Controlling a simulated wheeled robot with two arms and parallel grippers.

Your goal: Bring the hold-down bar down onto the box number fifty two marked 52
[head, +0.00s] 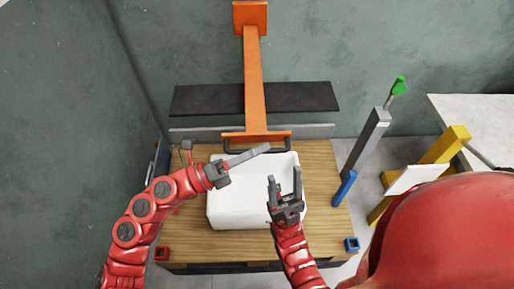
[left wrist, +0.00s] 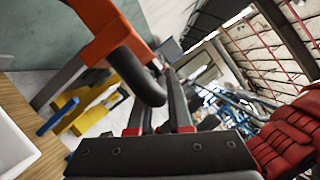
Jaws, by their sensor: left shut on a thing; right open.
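The orange hold-down bar (head: 254,80) runs from the wall at the top centre towards me. Its dark handle (head: 229,147) is at the near end, above the box's far edge. My left gripper (head: 264,150) is shut on the handle, which shows large and dark in the left wrist view (left wrist: 140,77) beside the fingers. The white box (head: 225,205) sits on the wooden table under the grippers; I can read no number on it. My right gripper (head: 285,185) is open and empty above the box's right half.
The wooden table (head: 186,243) has small red (head: 162,253) and blue (head: 352,244) corner pieces. A long black panel (head: 312,97) lies behind the bar. A grey post with a green top (head: 398,86) and yellow stands (head: 446,146) are on the right.

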